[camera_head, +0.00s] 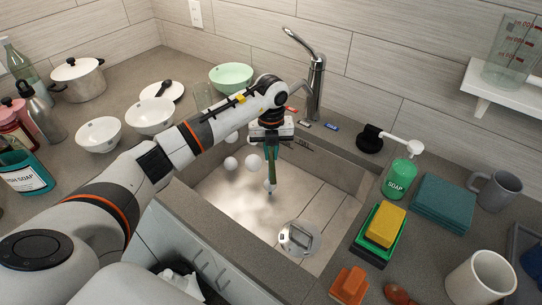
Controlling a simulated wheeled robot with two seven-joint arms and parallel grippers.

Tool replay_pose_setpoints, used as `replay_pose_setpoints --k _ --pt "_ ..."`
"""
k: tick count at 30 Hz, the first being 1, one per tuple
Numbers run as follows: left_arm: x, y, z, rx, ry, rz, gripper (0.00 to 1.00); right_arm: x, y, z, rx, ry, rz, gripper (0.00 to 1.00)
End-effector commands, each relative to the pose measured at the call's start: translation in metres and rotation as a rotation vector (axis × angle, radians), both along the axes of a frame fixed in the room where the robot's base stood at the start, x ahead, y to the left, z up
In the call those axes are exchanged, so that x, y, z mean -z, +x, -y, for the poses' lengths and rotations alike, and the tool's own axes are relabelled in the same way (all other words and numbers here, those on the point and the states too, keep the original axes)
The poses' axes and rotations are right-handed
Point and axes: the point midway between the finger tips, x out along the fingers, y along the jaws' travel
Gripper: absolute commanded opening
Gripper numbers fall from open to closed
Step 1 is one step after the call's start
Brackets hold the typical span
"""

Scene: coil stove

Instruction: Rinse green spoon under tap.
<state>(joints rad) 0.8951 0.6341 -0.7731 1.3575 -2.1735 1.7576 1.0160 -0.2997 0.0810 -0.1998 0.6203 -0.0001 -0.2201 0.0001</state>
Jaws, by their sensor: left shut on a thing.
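My left gripper (271,148) hangs over the sink (318,198), pointing down. It is shut on the green spoon (272,167), which hangs roughly upright below the fingers. The spoon's lower end is over the basin; whether it touches the bottom I cannot tell. The metal tap (315,82) stands at the sink's back edge, behind and to the right of the gripper. Its outlet is hard to make out, and I cannot see a clear water stream. Several pale round shapes (252,161) show in the basin beside the spoon. My right gripper is not in view.
A metal drain piece (296,238) sits at the front of the basin. A green soap bottle (398,178), yellow sponge (385,225) and mugs (480,277) stand on the right. White bowls (150,116), a pot (78,79) and bottles crowd the left counter.

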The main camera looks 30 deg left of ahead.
Motion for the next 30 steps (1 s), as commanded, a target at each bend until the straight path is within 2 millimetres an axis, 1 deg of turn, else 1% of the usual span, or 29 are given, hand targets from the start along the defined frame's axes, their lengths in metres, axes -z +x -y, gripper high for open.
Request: replay_pose_setpoints --k 7,20,25,30 --pt "0.000 0.000 0.001 0.001 0.000 0.000 0.00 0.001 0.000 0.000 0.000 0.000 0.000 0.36" --pt "0.000 0.009 0.008 0.001 0.000 0.000 0.00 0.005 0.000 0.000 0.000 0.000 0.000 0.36" --pt "0.000 0.008 0.009 0.002 0.000 0.000 0.00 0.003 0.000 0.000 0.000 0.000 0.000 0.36" --pt "-0.002 0.001 0.018 0.003 0.001 -0.001 0.00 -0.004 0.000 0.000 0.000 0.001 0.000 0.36"
